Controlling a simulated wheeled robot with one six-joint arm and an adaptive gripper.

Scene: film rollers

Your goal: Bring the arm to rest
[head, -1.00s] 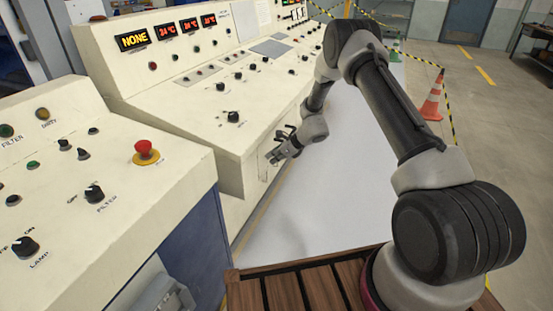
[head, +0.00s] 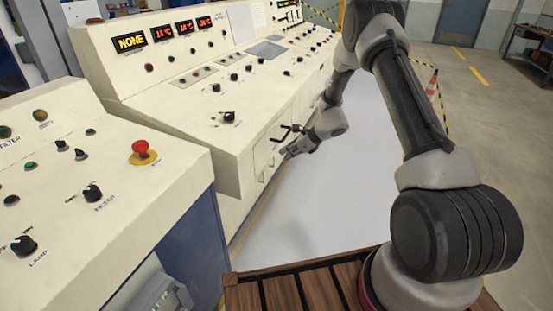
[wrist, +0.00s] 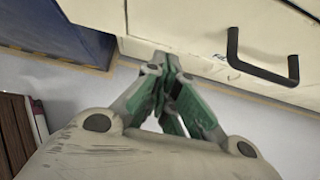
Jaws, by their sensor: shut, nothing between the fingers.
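My gripper (head: 285,150) is at the end of my arm, low beside the front face of the cream control console (head: 190,110). In the wrist view my gripper (wrist: 168,72) has its green-sided fingers brought together with nothing between them. The fingertips point towards the lower edge of the console front. A black handle (wrist: 262,62) on the console front is to the right of the fingers in the wrist view. I cannot tell whether the fingertips touch the console.
A nearer console section carries a red mushroom button (head: 142,151) and knobs. Grey floor (head: 320,200) lies clear to the right of the console. A traffic cone (head: 432,84) and striped tape are behind my arm. Wooden slats (head: 290,290) are at the bottom.

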